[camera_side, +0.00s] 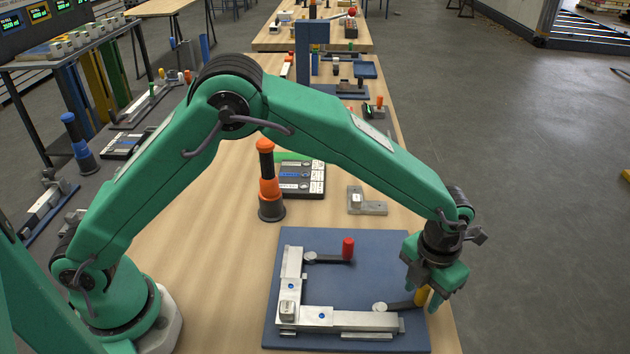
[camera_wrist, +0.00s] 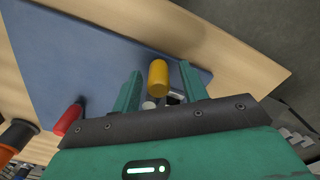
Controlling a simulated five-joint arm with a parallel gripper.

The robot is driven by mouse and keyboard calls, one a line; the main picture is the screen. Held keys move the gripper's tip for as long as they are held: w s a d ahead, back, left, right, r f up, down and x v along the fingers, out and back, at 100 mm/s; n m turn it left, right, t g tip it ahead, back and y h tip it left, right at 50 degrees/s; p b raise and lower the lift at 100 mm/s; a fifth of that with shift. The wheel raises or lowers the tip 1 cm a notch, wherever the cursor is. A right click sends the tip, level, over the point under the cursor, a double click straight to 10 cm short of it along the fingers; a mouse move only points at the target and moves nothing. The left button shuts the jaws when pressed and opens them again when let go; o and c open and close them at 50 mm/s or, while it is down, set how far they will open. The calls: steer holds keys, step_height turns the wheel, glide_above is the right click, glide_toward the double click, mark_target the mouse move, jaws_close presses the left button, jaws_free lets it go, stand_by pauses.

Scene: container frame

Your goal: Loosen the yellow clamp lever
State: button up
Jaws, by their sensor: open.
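The yellow clamp lever (camera_side: 421,297) is at the right front of the metal frame (camera_side: 350,319) on the blue board (camera_side: 350,285). Its upright yellow handle also shows in the wrist view (camera_wrist: 158,78). My gripper (camera_side: 425,288) is over the board's right edge at the handle, hiding its upper part in the side view. In the wrist view, my open fingers (camera_wrist: 160,72) appear on either side of the handle, with visible gaps. I cannot tell whether either finger touches it. The lever's dark arm runs left to a round pivot on the frame.
A red-handled lever (camera_side: 348,249) stands at the back of the frame, clear of my gripper. An orange and black post (camera_side: 267,180) and a grey bracket (camera_side: 367,203) stand behind the board. The table's right edge is close to my gripper.

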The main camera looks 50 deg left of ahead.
steer(key=shift+r, duration=3.9)
steer(key=shift+a+r+n, duration=0.3)
steer(key=shift+a+r, duration=0.05)
steer(key=s+a+r+n+t, duration=0.1)
steer(key=s+a+r+n, duration=0.2)
steer(key=a+r+n, duration=0.45)
steer(key=s+a+r+n+t, duration=0.1)
steer(key=s+a+r+n, duration=0.3)
steer(key=a+n, duration=0.55)
steer(key=s+a+r+n+t, duration=0.1)
steer(key=s+a+n+t, duration=0.2)
steer(key=s+a+n, duration=1)
steer(key=a+n, duration=0.1)
steer(key=n, duration=0.6)
steer(key=shift+s+t, duration=0.3)
steer(key=shift+w+r, duration=0.1)
steer(key=shift+r, duration=0.05)
